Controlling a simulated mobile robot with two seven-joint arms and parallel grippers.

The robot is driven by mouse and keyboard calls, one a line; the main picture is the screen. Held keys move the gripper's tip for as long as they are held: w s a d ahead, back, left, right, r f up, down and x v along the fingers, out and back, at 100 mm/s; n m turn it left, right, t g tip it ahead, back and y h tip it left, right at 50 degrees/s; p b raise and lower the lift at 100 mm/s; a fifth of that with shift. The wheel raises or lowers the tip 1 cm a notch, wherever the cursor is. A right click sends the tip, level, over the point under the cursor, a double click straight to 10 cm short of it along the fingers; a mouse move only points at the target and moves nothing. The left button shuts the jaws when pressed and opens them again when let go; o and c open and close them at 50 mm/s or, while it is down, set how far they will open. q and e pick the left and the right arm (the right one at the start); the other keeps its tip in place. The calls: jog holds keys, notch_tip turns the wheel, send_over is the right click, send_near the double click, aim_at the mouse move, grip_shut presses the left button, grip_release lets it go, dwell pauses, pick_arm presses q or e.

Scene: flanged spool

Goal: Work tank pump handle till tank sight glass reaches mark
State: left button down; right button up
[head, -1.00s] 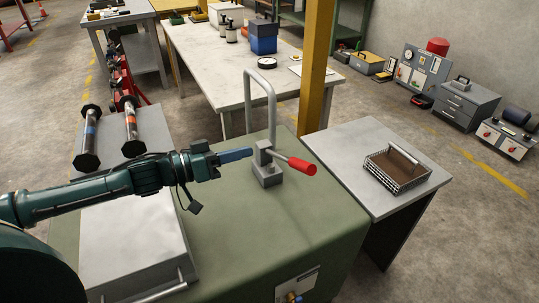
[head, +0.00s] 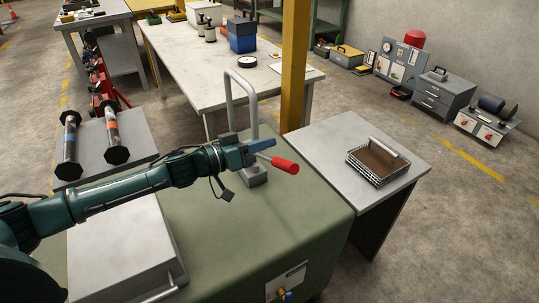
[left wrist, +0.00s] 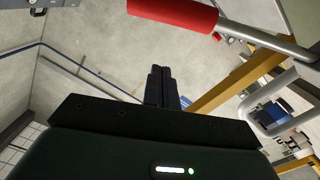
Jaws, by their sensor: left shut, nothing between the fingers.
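The pump handle has a red grip (head: 285,165) on a short metal bar. It sticks out to the right of the grey pump block (head: 253,179) on top of the green tank (head: 240,225). My left gripper (head: 264,145) is shut and empty. In the head view its blue fingers appear just above and behind the bar, close to the red grip. In the left wrist view the fingers (left wrist: 161,84) are together, and the red grip (left wrist: 175,12) lies beyond them at the top, apart from them. I cannot make out the sight glass or its mark. My right gripper is out of view.
A bent grey pipe (head: 243,90) rises beside the pump. A yellow post (head: 294,70) stands behind it. A side table (head: 345,140) with a wire basket (head: 380,162) is to the right. A pale box (head: 120,245) lies left, below my arm.

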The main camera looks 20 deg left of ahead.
pick_arm(q)
jog(key=f, duration=0.1)
jog(key=d+f, duration=0.1)
jog(key=f, duration=0.1)
jog(key=shift+s+d+f, duration=0.3)
jog(key=shift+s+d, duration=0.1)
notch_tip(320, 180, down, 8)
jog(key=s+d+m+b, duration=0.2)
jog(key=m+b, duration=0.1)
jog(key=shift+s+d, duration=0.2)
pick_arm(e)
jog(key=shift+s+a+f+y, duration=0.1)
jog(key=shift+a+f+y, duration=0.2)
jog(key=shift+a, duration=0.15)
pick_arm(q)
jog(key=shift+r, duration=0.2)
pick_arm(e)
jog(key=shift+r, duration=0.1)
